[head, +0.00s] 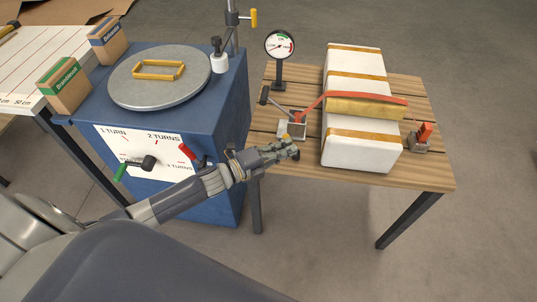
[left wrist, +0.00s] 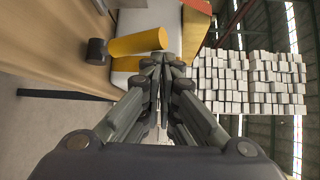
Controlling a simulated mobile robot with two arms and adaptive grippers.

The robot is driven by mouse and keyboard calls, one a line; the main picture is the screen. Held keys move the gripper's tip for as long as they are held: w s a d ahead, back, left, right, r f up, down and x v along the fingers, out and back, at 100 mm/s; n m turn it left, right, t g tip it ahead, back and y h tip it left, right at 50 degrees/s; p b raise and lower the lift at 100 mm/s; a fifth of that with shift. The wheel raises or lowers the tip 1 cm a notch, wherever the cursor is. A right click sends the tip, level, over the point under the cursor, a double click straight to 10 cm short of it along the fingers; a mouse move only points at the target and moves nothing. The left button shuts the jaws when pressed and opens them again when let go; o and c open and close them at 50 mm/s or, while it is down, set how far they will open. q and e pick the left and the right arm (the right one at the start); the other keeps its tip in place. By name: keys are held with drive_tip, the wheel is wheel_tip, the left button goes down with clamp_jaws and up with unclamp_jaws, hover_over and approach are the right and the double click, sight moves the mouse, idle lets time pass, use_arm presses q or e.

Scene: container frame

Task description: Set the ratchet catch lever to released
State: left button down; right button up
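The ratchet (head: 294,124) is a grey metal block on the wooden table, beside a strapped white box. A dark handle with a black end (head: 264,96) sticks up from it to the left; a black end also shows in the left wrist view (left wrist: 95,51). A small yellow piece (head: 285,137), apparently the catch lever, is at its near side. A yellow cylinder (left wrist: 137,42) lies just beyond my fingertips in the left wrist view. My left gripper (head: 293,151) is just in front of the ratchet, fingertips together (left wrist: 163,62), apparently holding nothing. Whether it touches the lever is unclear. My right gripper is not visible.
A red strap (head: 365,98) over a yellow edge guard crosses the white box (head: 360,153). A tension gauge (head: 280,46) stands behind the ratchet, an orange-topped fitting (head: 424,134) right of the box. A blue cabinet (head: 222,115) with a crank and turntable is at left.

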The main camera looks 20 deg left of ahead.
use_arm(q)
drive_tip(key=v, duration=1)
drive_tip(key=shift+s+a, duration=0.15)
drive_tip(key=shift+s, duration=0.15)
drive_tip(key=s+a+f+n+g+y, duration=0.1)
drive_tip(key=a+f+n+y, duration=0.25)
drive_tip(key=f, duration=0.35)
drive_tip(key=s+a+f+n+y, duration=0.1)
drive_tip(key=a+f+n+y, duration=0.2)
drive_tip(key=f, duration=0.5)
drive_tip(key=s+a+f+n+g+y+p, duration=0.1)
drive_tip(key=s+f+n+g, duration=0.1)
drive_tip(key=s+f+n, duration=0.45)
drive_tip(key=s+a+f+n+g+y+p, duration=0.15)
drive_tip(key=s+f, duration=0.25)
drive_tip(key=f, duration=0.5)
drive_tip(key=s+d+f+n+g, duration=0.2)
drive_tip(key=s+d+f+g, duration=0.1)
drive_tip(key=s, duration=0.5)
drive_tip(key=s+d+f+n+g, duration=0.2)
drive_tip(key=s+f, duration=0.4)
drive_tip(key=s, duration=0.3)
drive_tip(key=s+d+f+n+g, duration=0.3)
drive_tip(key=s+d+f+n, duration=0.1)
drive_tip(key=s, duration=0.5)
drive_tip(key=shift+s+d+f+g+y, duration=0.25)
drive_tip(key=shift+f+g+y, duration=0.05)
drive_tip(key=shift+g, duration=0.05)
